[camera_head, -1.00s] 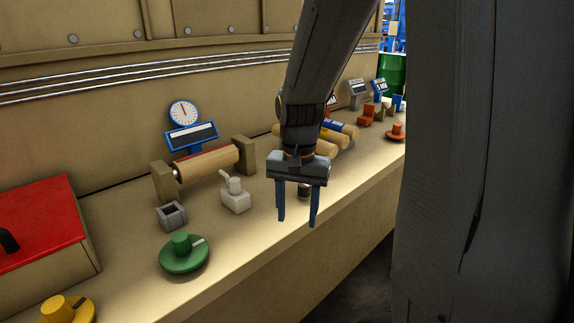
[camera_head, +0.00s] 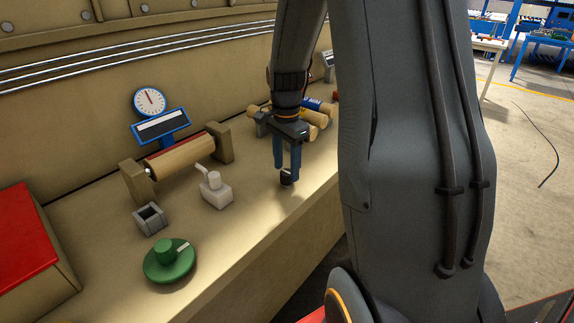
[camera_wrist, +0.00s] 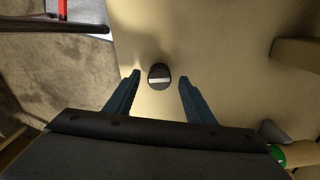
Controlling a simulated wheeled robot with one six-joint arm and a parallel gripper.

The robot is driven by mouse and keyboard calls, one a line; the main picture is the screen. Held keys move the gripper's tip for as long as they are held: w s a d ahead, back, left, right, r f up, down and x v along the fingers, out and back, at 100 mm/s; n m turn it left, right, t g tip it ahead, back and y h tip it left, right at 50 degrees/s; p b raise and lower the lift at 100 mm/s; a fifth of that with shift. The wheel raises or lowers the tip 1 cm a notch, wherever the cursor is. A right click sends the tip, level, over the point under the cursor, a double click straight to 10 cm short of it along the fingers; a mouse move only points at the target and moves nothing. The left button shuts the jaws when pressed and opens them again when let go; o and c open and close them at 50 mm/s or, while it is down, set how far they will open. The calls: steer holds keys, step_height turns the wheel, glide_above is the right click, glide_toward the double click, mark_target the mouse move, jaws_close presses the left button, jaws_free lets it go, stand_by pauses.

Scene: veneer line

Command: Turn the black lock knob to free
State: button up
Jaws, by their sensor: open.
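The black lock knob (camera_wrist: 159,76) is a small round dark knob with a pale line across its face, standing on the bench top in the wrist view. It also shows in the head view (camera_head: 287,179), just below my fingers. My gripper (camera_wrist: 158,91) is open, with its blue fingers on either side of the knob in the wrist view. In the head view my gripper (camera_head: 285,177) points down at the knob. I cannot tell whether the fingertips are level with it or still a little above it. Nothing is held.
A green dial (camera_head: 168,262) and a grey block with a lever (camera_head: 216,191) stand left of my gripper. A wooden roller (camera_head: 181,158) sits behind them, and wooden rolls (camera_head: 315,119) lie behind the gripper. The bench's front edge is close to the knob.

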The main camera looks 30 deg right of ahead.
steer(key=shift+f, duration=0.35)
steer(key=c, duration=1.1)
steer(key=shift+o, duration=0.2)
